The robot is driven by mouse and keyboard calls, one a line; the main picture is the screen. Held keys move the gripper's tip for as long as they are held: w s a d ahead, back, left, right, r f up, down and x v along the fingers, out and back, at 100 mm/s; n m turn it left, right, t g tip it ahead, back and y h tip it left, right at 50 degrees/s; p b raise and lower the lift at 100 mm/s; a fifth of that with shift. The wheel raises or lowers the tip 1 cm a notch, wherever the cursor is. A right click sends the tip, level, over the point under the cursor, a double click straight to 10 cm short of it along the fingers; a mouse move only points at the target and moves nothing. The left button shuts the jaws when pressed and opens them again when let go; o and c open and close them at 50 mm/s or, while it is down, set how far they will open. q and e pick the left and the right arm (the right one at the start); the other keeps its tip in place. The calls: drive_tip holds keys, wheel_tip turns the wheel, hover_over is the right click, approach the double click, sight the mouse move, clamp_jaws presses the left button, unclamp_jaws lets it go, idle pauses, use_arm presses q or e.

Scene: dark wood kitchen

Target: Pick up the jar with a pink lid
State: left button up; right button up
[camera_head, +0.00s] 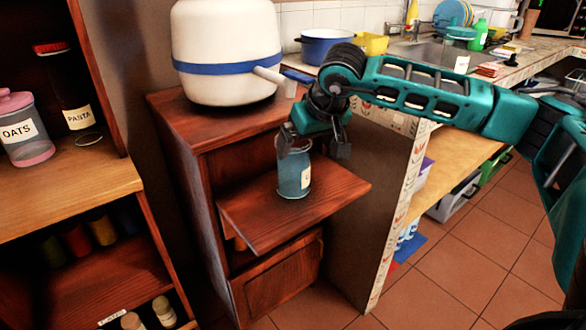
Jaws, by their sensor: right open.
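A clear jar with a pink lid (22,130), labelled OATS, stands on the wooden shelf at the left edge of the head view. A blue glass jar (294,178) with a pale label stands upright on the pull-out board of the brown cabinet; no pink lid shows on it. My right gripper (313,150) is open and points down at the top of this blue jar, far to the right of the OATS jar. One finger overlaps the jar's rim in the picture; I cannot tell whether they touch. My left gripper is not in view.
A PASTA jar with a red lid (74,90) stands beside the OATS jar. A white appliance with a blue band (228,50) sits on the cabinet (165,103). The pull-out board (245,208) juts forward. Tiled floor (450,265) is clear at the lower right.

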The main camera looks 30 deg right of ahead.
sight(293, 165)
drive_tip(key=w+f, duration=0.1)
drive_tip(key=w+f+b, duration=0.1)
drive_tip(key=w+f, duration=0.2)
drive_tip(key=w, duration=0.1)
drive_tip(key=shift+w+d+f, duration=0.15)
drive_tip(key=shift+d+f, duration=0.05)
drive_tip(key=shift+d, duration=0.1)
drive_tip(key=shift+c, duration=0.3)
drive_tip(key=c, duration=1.6)
drive_tip(key=shift+r, duration=0.15)
drive_tip(key=shift+c, duration=0.8)
drive_tip(key=shift+r, duration=0.15)
